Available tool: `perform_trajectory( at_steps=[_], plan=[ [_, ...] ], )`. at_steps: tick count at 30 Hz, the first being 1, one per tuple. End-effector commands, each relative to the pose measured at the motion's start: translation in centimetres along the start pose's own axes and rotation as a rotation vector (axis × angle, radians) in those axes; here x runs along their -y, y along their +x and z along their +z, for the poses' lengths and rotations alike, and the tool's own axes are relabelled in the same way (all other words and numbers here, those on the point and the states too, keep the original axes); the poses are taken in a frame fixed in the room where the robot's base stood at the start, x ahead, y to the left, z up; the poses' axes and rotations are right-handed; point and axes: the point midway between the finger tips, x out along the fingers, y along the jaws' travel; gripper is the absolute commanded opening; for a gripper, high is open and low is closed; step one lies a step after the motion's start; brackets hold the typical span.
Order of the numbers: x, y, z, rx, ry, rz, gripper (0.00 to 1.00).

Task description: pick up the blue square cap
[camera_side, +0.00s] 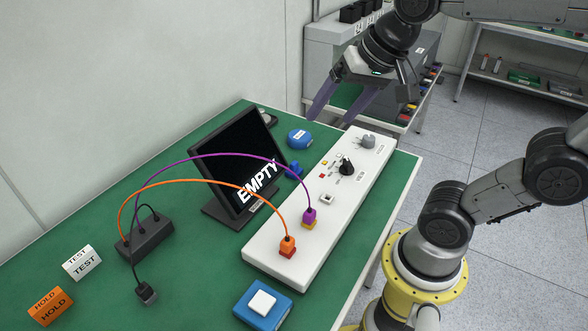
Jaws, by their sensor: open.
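A small blue piece (294,169), which looks like the blue square cap, sits on the green table between the black screen and the white panel. It is small in the view, so its exact shape is hard to tell. My gripper (331,118) is open, with two purple fingers pointing down and to the left. It is empty and above the far end of the table, up and to the right of the blue piece.
The white panel (262,248) carries a black knob (346,165) and orange and purple plugs with arching cables. The black screen (232,165) reads EMPTY. A blue round object (300,138) lies behind the piece. A blue box with a white top (244,312) stands in front.

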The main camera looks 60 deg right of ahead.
Motion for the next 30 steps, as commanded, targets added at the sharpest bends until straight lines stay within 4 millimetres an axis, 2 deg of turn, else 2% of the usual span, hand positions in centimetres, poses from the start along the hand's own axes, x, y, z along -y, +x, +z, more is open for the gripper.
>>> perform_trajectory(
  at_steps=[1, 5, 8, 12, 15, 18, 21, 24, 30],
  plan=[
    [0.6, 0.7, -1.6, 0.014, 0.079, 0.021, 0.84],
    [1.8, 3.2, -5.7, 0.046, 0.303, 0.082, 0.84],
    [2.1, 6.2, -8.9, 0.07, 0.469, 0.139, 0.84],
    [1.3, 11.5, -12.7, 0.105, 0.666, 0.23, 0.84],
    [-0.1, 15.6, -14.6, 0.134, 0.767, 0.296, 0.84],
    [-1.9, 19.3, -15.5, 0.168, 0.818, 0.354, 0.84],
    [-3.6, 22.0, -15.5, 0.2, 0.844, 0.399, 0.84],
    [-5.0, 23.6, -15.0, 0.228, 0.862, 0.435, 0.84],
    [-6.3, 25.4, -14.2, 0.241, 0.876, 0.452, 0.84]
  ],
)
